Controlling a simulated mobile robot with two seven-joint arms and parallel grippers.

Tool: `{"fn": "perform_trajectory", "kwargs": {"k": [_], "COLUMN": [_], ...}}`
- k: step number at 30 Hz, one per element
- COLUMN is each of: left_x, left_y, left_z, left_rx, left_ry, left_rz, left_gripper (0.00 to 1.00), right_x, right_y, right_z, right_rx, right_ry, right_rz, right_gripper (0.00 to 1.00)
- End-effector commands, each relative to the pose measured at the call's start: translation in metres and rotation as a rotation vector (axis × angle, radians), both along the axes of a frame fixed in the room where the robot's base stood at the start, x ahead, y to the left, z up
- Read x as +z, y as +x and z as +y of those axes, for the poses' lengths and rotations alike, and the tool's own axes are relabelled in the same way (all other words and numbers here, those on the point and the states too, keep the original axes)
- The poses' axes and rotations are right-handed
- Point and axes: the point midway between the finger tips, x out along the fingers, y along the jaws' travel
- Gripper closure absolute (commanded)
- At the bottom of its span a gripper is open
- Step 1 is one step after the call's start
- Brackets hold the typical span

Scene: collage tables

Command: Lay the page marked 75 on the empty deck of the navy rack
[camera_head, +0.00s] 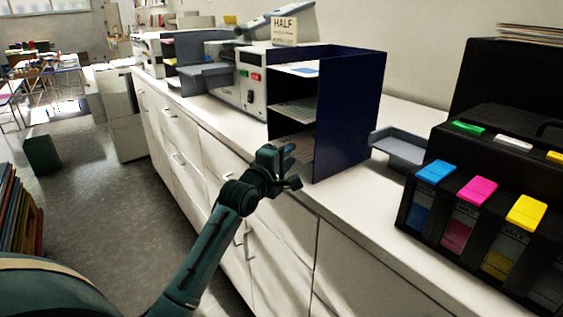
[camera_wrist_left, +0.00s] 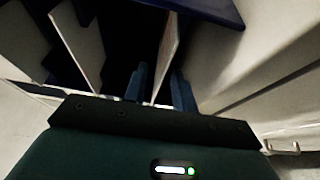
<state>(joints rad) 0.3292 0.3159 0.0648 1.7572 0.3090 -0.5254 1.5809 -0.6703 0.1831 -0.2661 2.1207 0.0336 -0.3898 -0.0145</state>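The navy rack (camera_head: 345,125) stands on the white counter with its open side facing left. Its top level shows a pale sheet with a blue patch (camera_head: 301,69). A greyish printed sheet (camera_head: 295,110) lies on the middle level, and another pale surface (camera_head: 301,142) shows low down. No mark 75 is readable. My left gripper (camera_head: 287,168) is at the rack's lower front opening. In the left wrist view its two blue fingers (camera_wrist_left: 160,92) are apart, with a pale sheet or deck edge (camera_wrist_left: 168,52) running between them. Contact cannot be told. My right gripper is out of view.
A grey machine (camera_head: 251,82) with a HALF sign (camera_head: 285,29) stands left of the rack. A grey tray (camera_head: 399,147) and a black printer with coloured ink tanks (camera_head: 480,190) are to the right. Drawers (camera_head: 275,240) line the counter front. The floor at left is partly clear.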

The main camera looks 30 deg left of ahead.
Motion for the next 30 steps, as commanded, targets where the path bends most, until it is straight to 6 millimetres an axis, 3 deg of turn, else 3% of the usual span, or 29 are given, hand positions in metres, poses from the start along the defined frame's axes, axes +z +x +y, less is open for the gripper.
{"fn": "perform_trajectory", "kwargs": {"k": [5, 18, 24, 30], "left_x": [-0.002, -0.002, -0.001, 0.000], "left_y": [-0.020, -0.111, -0.128, -0.130], "left_z": [0.000, -0.001, -0.001, -0.001], "left_rx": [0.000, 0.000, 0.000, 0.000], "left_ry": [-0.001, -0.001, 0.000, 0.000], "left_rz": [0.000, 0.001, 0.001, 0.000], "left_gripper": [0.73, 0.73, 0.73, 0.73], "right_x": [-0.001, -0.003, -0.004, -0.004], "right_y": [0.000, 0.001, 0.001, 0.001], "right_z": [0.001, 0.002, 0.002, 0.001], "right_rx": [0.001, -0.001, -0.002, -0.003], "right_ry": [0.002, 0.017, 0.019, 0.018], "right_rz": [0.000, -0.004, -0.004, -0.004], "right_gripper": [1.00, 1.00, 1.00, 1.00]}}
